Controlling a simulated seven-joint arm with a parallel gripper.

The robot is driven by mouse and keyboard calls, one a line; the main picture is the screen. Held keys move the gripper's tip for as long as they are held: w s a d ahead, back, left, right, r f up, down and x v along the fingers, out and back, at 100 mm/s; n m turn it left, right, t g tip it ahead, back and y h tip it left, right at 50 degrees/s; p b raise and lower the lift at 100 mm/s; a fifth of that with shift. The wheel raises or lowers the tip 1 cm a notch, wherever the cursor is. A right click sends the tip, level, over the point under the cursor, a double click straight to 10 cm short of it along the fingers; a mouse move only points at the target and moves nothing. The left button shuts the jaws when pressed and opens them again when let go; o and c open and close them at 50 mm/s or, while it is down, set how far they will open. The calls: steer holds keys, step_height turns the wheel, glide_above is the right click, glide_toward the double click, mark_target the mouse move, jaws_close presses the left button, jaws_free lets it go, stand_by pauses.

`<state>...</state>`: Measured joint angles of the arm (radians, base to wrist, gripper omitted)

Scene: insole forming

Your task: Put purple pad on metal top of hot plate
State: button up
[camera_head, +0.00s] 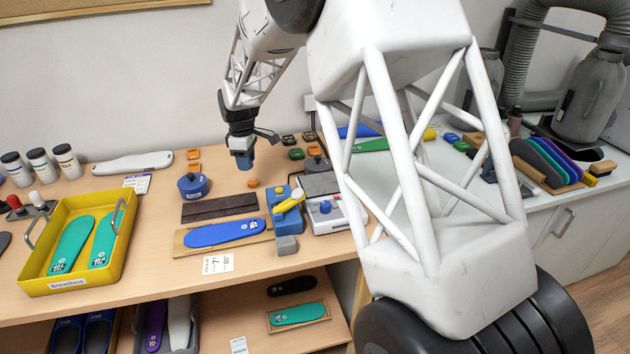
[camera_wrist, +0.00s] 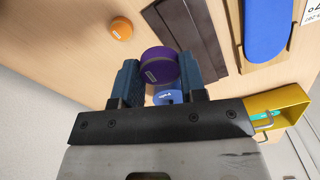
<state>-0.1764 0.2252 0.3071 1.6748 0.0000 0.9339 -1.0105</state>
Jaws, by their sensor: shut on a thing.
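My gripper (camera_wrist: 160,82) is shut on the purple pad (camera_wrist: 158,62), a short round disc held between its two blue-grey fingers. In the head view my gripper (camera_head: 243,160) hangs above the middle of the wooden bench, and the pad cannot be made out there. The hot plate (camera_head: 345,215), a white unit with a blue knob and a grey metal top (camera_head: 320,184), stands to the right of my gripper. No pad is visible on its top. The hot plate is not clearly visible in the wrist view.
A blue round pot (camera_head: 193,185) stands left of my gripper. An orange disc (camera_head: 253,183) lies below it. Dark strips (camera_head: 220,207) and a blue insole (camera_head: 224,232) lie in front. A blue block with a yellow tool (camera_head: 290,202) stands beside the hot plate. A yellow tray (camera_head: 125,225) is left.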

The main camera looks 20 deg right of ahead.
steer(key=w+d+r+m, duration=0.1)
steer(key=d+r+m, duration=0.2)
steer(key=d+m, duration=0.3)
steer(key=d+r+m, duration=0.3)
steer(key=d+m, duration=0.2)
steer(key=d, duration=0.4)
steer(key=s+d+f+n, duration=0.2)
steer(key=s+n, duration=0.1)
steer(key=s, duration=0.3)
steer(key=s+d+f+n, duration=0.2)
steer(key=s+n, duration=0.2)
steer(key=s, duration=0.3)
steer(key=s+d+f+n, duration=0.2)
steer(key=s+f+n, duration=0.1)
steer(key=s, duration=0.4)
steer(key=shift+s+f+n, duration=0.1)
steer(key=shift+n, duration=0.6)
steer(key=shift+s+d+f+n, duration=0.1)
steer(key=shift+s+f+n, duration=0.2)
steer(key=shift+s+n, duration=0.35)
steer(key=shift+s, duration=0.15)
steer(key=w, duration=0.5)
steer(key=w+d+f, duration=0.1)
steer(key=w, duration=1)
steer(key=shift+d+f, duration=0.25)
steer(key=shift+d, duration=0.15)
